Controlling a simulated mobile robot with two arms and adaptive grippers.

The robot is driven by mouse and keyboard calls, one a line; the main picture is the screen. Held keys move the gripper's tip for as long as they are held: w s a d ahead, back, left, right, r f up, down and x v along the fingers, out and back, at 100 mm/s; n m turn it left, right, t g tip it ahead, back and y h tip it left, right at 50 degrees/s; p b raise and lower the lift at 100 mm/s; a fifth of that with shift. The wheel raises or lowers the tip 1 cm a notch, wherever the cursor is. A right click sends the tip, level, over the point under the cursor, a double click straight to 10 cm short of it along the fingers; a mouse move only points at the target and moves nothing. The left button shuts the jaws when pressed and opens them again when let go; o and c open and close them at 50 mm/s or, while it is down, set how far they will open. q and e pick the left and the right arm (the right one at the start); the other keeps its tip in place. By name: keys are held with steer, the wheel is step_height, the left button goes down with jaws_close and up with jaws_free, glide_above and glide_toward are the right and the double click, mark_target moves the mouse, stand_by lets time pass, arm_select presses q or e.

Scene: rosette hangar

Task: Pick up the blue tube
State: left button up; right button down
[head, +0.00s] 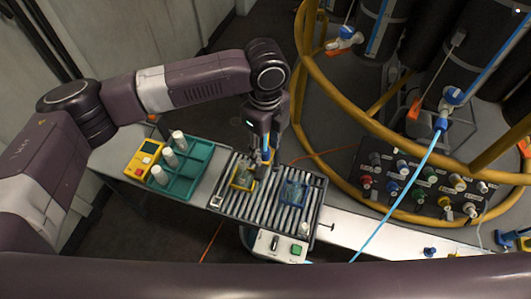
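A light blue tube (400,190) hangs from a blue fitting (441,123) on the machine at the right. It slants down and left across the white ledge to the bottom edge. My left gripper (266,157) points down above a grey roller tray (268,214), well to the left of this tube. Small blue and yellow parts show at its fingertips; I cannot tell whether it is open or holds anything. A yellow-framed piece (242,179) and a translucent blue piece (293,193) lie on the rollers near it. My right gripper is not in view.
A teal rack (188,175) with white cylinders and a yellow device (144,158) stand left of the rollers. A curved yellow rail (345,123) surrounds the machine. A black connector panel (425,185) lies behind the tube. A white control box (280,246) stands in front.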

arm_select(q)
steer(key=shift+s, duration=0.1)
steer(key=shift+c, duration=0.5)
steer(key=c, duration=0.9)
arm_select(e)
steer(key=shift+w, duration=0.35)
